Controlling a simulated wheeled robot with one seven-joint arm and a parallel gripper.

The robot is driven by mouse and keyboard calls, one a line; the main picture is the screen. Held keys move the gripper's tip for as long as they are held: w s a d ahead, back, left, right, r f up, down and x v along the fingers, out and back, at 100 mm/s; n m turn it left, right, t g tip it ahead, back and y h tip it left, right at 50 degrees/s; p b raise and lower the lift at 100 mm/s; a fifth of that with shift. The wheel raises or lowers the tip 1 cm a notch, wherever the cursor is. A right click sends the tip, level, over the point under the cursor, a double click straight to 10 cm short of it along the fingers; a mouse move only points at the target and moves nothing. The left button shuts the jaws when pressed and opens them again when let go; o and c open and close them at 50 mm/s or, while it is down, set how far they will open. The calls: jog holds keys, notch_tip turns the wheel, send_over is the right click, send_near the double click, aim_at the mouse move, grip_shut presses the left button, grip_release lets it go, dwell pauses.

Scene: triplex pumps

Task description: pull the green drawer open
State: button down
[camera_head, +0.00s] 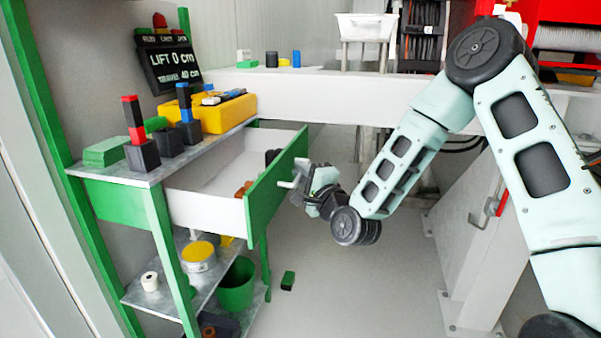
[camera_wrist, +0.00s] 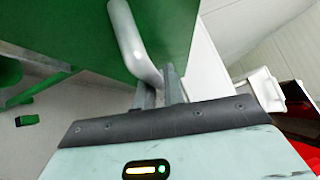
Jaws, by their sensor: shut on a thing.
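The green drawer (camera_head: 273,188) is pulled well out of its green-framed cabinet. Its white inside shows, with a dark thing and a brown thing in it. Its grey handle (camera_head: 299,176) sticks out from the front. In the wrist view the drawer front (camera_wrist: 165,25) is a green panel and the bent grey handle (camera_wrist: 135,42) runs down to my fingers. My gripper (camera_head: 300,187) is at the handle, and in the wrist view its fingers (camera_wrist: 160,88) are shut on the handle's end.
The cabinet top (camera_head: 185,150) holds a yellow case, dark blocks with coloured stacks and green pads. Lower shelves hold a yellow tin (camera_head: 198,256) and a green bin (camera_head: 236,284). A small green block (camera_head: 288,280) lies on the floor. Floor right of the drawer is mostly clear.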

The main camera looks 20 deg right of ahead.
jog(key=c, duration=1.5)
grip_release()
jog(key=s+d+f+p, duration=0.2)
jog(key=s+p, duration=1)
jog(key=s, duration=0.5)
jog(key=shift+d+f+p, duration=0.2)
jog(key=shift+f+p, duration=0.05)
jog(key=shift+p, duration=0.15)
